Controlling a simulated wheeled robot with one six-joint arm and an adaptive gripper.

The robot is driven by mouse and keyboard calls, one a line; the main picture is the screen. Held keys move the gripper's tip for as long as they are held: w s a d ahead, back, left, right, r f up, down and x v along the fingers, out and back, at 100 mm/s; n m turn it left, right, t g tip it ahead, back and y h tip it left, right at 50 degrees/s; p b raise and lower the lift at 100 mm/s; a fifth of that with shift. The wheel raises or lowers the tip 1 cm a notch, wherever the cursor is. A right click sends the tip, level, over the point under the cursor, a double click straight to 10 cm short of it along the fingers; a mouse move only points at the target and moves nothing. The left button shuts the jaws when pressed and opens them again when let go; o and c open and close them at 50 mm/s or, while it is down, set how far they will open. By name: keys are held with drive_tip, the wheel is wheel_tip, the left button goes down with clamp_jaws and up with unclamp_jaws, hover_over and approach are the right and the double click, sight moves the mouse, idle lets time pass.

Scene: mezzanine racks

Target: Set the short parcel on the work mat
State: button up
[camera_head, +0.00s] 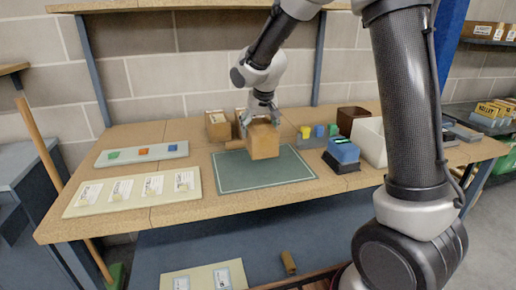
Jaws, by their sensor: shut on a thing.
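My gripper (258,117) points down over the workbench and is shut on a brown cardboard parcel (263,142). The parcel is upright at the back part of the dark green work mat (256,178). I cannot tell whether its underside touches the mat or hangs just above it. The front of the mat is bare.
Cardboard boxes (218,127) stand behind the mat on the left. A blue item on a black base (342,153), a white bin (370,143) and a brown bin (351,119) stand to the right. A labelled board (133,192) and a pale tray (141,154) lie left.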

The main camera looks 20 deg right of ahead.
drive_tip(key=shift+f, duration=2.9)
drive_tip(key=shift+f, duration=0.1)
drive_tip(key=o, duration=1.5)
drive_tip(key=v, duration=1.2)
drive_tip(key=shift+s, duration=0.15)
drive_tip(key=s+d+r, duration=0.6)
drive_tip(key=s+d, duration=0.4)
drive_tip(key=s, duration=0.2)
drive_tip(key=s+d, duration=0.1)
drive_tip(key=s, duration=0.5)
drive_tip(key=s+d, duration=0.2)
drive_tip(key=s, duration=0.4)
drive_tip(key=s+d+f, duration=0.1)
drive_tip(key=s+d, duration=0.1)
drive_tip(key=s, duration=0.4)
